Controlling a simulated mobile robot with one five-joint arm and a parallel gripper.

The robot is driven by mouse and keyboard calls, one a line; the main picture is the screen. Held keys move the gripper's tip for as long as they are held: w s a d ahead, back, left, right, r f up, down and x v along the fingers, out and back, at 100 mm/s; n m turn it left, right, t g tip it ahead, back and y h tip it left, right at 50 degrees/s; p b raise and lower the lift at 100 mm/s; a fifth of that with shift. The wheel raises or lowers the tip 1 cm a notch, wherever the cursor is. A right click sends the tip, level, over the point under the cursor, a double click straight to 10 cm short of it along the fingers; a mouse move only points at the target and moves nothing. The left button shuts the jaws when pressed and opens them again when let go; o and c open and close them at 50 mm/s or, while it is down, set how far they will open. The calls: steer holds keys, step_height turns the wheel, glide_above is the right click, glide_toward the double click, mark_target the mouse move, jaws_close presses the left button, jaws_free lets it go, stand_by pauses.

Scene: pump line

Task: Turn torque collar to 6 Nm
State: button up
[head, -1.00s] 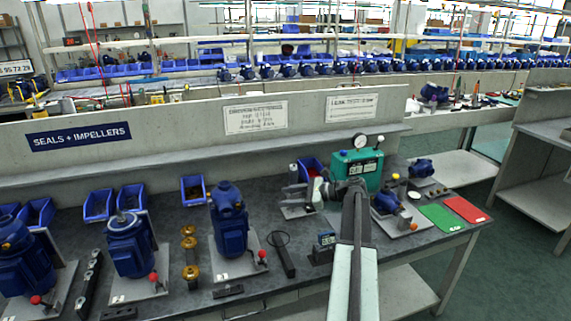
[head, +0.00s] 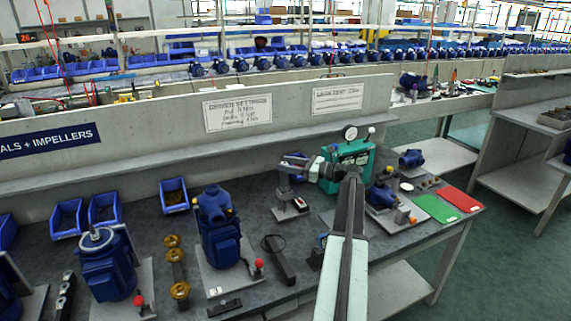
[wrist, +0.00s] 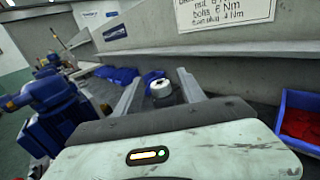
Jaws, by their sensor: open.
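My gripper (head: 284,166) is open above the back of the bench and points left. In the wrist view its two fingers (wrist: 158,95) stand apart. A pale, round, cylinder-shaped piece with a dark top (wrist: 160,88) shows in the gap between them. It may be the torque collar, but its scale is too small to read, and I see no finger contact. In the head view a small grey stand (head: 288,208) with a dark upright part sits under my gripper. My gripper partly hides what stands there.
A blue pump motor (head: 218,225) stands left of my gripper. A teal gauge box (head: 357,155) is close on the right. The back wall carries a sign (wrist: 225,12) listing Nm values. A blue bin with red contents (wrist: 300,122) is near. Green (head: 434,208) and red (head: 460,199) mats lie right.

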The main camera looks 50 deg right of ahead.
steer(key=shift+w+a, duration=0.2)
steer(key=shift+w, duration=0.25)
